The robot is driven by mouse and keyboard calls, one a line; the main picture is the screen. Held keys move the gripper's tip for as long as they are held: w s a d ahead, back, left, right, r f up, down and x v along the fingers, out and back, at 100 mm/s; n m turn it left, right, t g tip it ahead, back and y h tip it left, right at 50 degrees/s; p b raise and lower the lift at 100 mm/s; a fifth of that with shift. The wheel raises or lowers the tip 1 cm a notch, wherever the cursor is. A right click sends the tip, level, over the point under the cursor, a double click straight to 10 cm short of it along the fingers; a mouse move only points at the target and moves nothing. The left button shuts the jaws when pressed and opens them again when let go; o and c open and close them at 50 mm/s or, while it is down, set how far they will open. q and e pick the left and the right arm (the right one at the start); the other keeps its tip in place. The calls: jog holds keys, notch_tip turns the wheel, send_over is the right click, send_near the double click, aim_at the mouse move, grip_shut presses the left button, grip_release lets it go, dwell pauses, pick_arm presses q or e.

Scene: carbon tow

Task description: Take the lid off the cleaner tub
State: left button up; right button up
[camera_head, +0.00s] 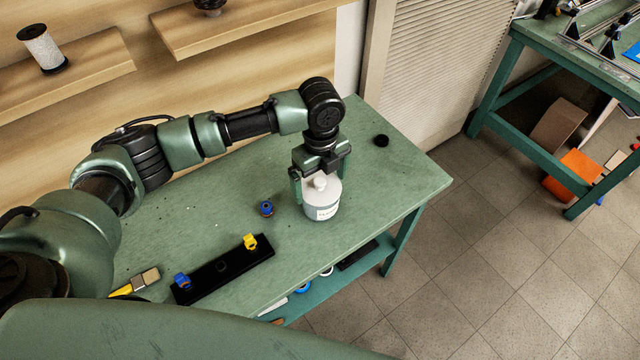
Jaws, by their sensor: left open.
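The cleaner tub (322,208) is a whitish-grey round container with a label on its front. It stands upright on the green table, right of its middle. Its white lid (320,184) with a rounded knob is on top. My left gripper (321,177) points down from above the tub. Its fingers are open, one on the left and one at the back right of the lid. I cannot tell whether they touch it. The gripper hides part of the tub's back. My right gripper is not in view.
On the green table (400,180) lie a small black round piece (381,140), a blue piece (266,208), a black bar (222,268) with blue and yellow clips, and a yellow-handled brush (135,283). Wooden shelves (250,22) are behind.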

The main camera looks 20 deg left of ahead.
pick_arm(q)
jog(key=c, duration=0.9)
jog(key=shift+c, duration=0.7)
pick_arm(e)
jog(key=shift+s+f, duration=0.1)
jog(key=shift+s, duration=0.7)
pick_arm(q)
jog(key=shift+r, duration=0.15)
